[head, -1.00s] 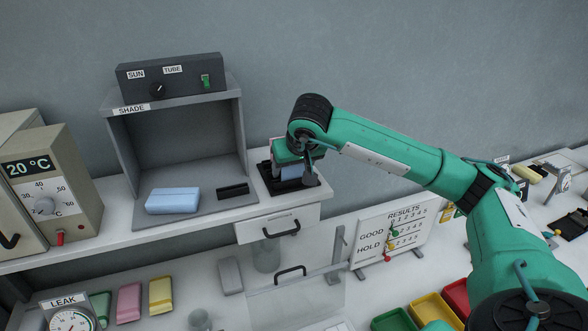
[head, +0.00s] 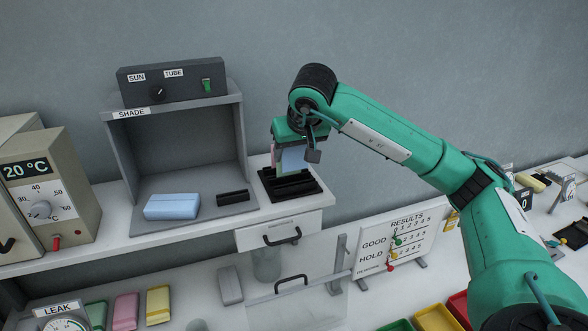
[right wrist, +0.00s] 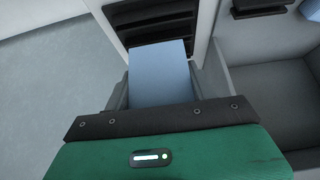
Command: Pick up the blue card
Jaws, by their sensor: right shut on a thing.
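The blue card (head: 293,161) is between the fingers of my right gripper (head: 297,150), which is shut on it. The card hangs upright just above the black slotted rack (head: 292,187) at the right end of the shelf. In the right wrist view the blue card (right wrist: 158,72) sticks out between the two grey fingers, with the rack (right wrist: 150,18) beyond it. A pink edge (head: 273,155) shows at the left of the gripper; I cannot tell what bears it. My left gripper is not in view.
Left of the rack stand a grey shade box (head: 180,112), a light blue block (head: 172,207) and a small black holder (head: 233,197). A drawer (head: 280,232) lies below the rack. A results board (head: 400,240) stands lower right.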

